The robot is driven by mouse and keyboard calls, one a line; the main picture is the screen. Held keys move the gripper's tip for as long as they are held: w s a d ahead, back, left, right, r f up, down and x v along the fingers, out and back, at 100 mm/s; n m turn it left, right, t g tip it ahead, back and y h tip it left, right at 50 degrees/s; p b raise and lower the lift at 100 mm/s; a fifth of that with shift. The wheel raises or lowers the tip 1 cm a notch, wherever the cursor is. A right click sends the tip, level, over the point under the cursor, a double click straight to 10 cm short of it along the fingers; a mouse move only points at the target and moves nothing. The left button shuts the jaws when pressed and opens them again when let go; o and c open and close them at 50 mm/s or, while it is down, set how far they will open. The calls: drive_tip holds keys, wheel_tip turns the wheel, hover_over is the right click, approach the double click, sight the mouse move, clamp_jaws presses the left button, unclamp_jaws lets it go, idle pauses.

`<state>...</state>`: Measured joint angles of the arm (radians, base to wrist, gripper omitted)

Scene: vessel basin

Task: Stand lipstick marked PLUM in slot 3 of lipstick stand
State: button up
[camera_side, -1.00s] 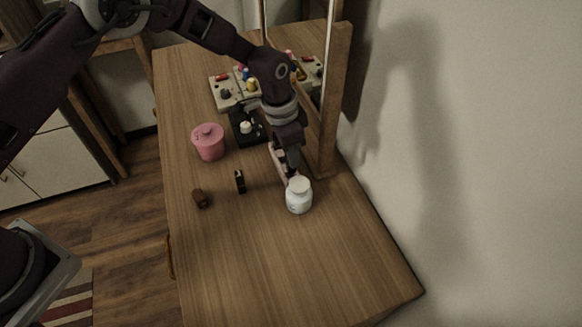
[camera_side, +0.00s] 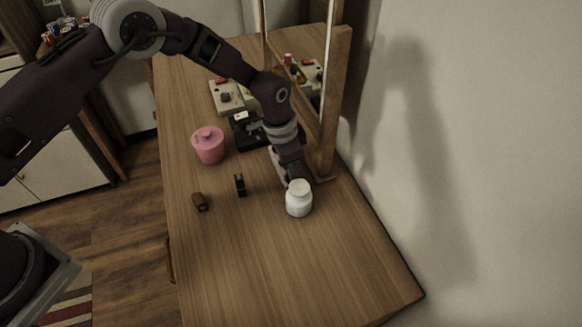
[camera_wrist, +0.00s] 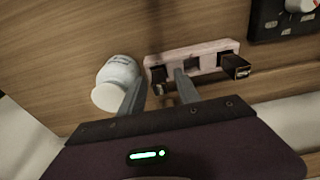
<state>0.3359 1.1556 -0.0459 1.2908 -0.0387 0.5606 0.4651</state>
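The lipstick stand is a pale pink block (camera_wrist: 206,51) with square slots, seen in the wrist view; its edge also shows beside my gripper in the side view (camera_side: 277,163). A dark lipstick (camera_wrist: 236,66) stands in its right slot. The middle slot looks empty. A small dark piece with a shiny end (camera_wrist: 159,80) is at the left slot, between my fingers. My gripper (camera_wrist: 159,76) is open at the stand's left end, with gaps beside that piece. It is mostly hidden by the wrist in the side view (camera_side: 292,176). No PLUM marking or slot number is readable.
A white jar (camera_side: 299,200) stands close to my gripper, beside the left finger in the wrist view (camera_wrist: 117,78). A black item (camera_side: 240,185), a brown piece (camera_side: 200,202) and a pink lidded jar (camera_side: 208,146) stand left. A mirror frame (camera_side: 334,105) rises behind. The front table is clear.

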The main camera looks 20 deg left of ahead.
drive_tip(key=s+a+r+n+t, duration=0.1)
drive_tip(key=s+a+r, duration=0.15)
drive_tip(key=r, duration=0.85)
drive_tip(key=s+a+r, duration=0.1)
drive_tip(key=a+r, duration=0.2)
drive_tip(key=r, duration=0.7)
drive_tip(key=s+a+r+n+t, duration=0.1)
drive_tip(key=s+a+r+n, duration=0.2)
drive_tip(key=s+a+r, duration=0.55)
drive_tip(key=s+a+r+n+t, duration=0.1)
drive_tip(key=s+a+n, duration=0.1)
drive_tip(key=s, duration=0.8)
drive_tip(key=s+a+r+n+t+y, duration=0.1)
drive_tip(key=s+a+r+n, duration=0.1)
drive_tip(key=s, duration=0.8)
drive_tip(key=shift+s+a+r+n, duration=0.15)
drive_tip(key=shift+s+a+n, duration=0.3)
drive_tip(key=shift+a, duration=0.4)
